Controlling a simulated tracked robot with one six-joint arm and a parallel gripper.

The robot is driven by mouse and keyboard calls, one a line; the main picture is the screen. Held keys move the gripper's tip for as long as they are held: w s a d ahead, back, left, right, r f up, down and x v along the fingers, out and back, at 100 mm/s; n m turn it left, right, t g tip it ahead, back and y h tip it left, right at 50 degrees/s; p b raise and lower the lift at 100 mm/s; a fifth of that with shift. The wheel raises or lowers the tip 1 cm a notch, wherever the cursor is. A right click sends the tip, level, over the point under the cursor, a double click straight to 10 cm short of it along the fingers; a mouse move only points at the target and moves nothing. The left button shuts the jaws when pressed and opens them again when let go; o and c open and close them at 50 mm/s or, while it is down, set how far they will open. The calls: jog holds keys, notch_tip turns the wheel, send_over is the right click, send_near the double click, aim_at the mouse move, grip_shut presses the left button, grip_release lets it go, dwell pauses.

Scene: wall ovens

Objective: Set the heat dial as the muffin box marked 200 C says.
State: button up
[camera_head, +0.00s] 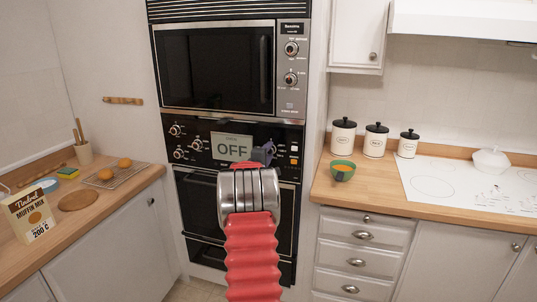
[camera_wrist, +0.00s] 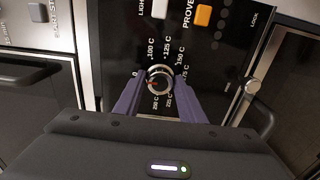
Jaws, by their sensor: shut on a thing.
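The muffin mix box (camera_head: 28,214) stands on the left counter and is marked 200 C. The oven display (camera_head: 232,147) reads OFF. In the wrist view the round silver heat dial (camera_wrist: 160,76) has a red mark on its left side, near the 0. Around it are printed 100 C, 125 C, 150 C, 175 C, 225 C and 250 C; a 200 mark cannot be made out. My gripper (camera_wrist: 160,88) has its purple fingers shut on the dial's two sides. In the head view my gripper (camera_head: 264,153) is at the panel, and my arm hides the dial.
Other knobs (camera_head: 176,130) sit left of the display, and an orange button (camera_wrist: 203,15) is beside the dial. A microwave (camera_head: 215,67) is above.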

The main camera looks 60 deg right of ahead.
jog(key=shift+f, duration=0.1)
jog(key=shift+c, duration=0.8)
